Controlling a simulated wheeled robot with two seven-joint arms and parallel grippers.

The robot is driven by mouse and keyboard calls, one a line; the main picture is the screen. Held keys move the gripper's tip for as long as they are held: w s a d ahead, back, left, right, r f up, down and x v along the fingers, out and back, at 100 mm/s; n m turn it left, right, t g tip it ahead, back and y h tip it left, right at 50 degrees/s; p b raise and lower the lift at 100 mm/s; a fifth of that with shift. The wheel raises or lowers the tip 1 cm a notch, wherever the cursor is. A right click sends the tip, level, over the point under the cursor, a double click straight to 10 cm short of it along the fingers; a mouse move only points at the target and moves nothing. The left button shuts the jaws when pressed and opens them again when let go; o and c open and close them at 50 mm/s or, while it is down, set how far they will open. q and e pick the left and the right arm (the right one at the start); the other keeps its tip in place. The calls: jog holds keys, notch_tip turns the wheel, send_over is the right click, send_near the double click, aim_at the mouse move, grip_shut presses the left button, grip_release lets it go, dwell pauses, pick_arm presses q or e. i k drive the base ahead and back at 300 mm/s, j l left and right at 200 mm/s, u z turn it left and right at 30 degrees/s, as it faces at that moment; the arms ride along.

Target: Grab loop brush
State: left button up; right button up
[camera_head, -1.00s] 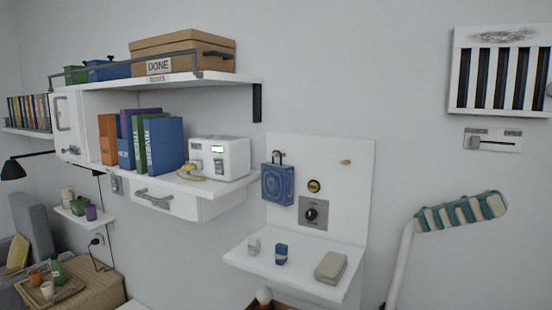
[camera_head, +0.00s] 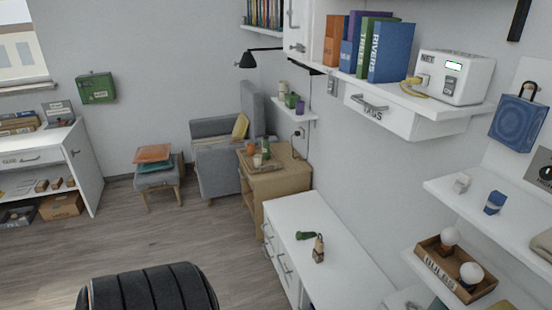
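A small tan, brush-like object (camera_head: 319,250) stands on the top of a low white cabinet (camera_head: 343,266). It may be the loop brush, but it is too small to be sure of a loop. A small green object (camera_head: 305,235) lies just to its left. Neither of my grippers is in view.
A black ribbed chair back (camera_head: 150,291) stands in the near foreground. A wooden side table (camera_head: 282,182) and grey armchair (camera_head: 213,165) stand beyond the cabinet. A bulb tray (camera_head: 482,287) and shelves project from the right wall. The floor (camera_head: 190,228) at left is open.

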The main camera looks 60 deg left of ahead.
aim_at(319, 255)
jog(key=u, duration=1.45)
jog(key=i+j+z, duration=0.15)
jog(key=z, duration=0.25)
jog(key=i+j+z, duration=0.15)
jog(key=z, duration=0.2)
jog(key=i+j+z, duration=0.1)
jog(key=z, duration=0.3)
jog(key=j+z, duration=0.4)
jog(key=i+l, duration=0.05)
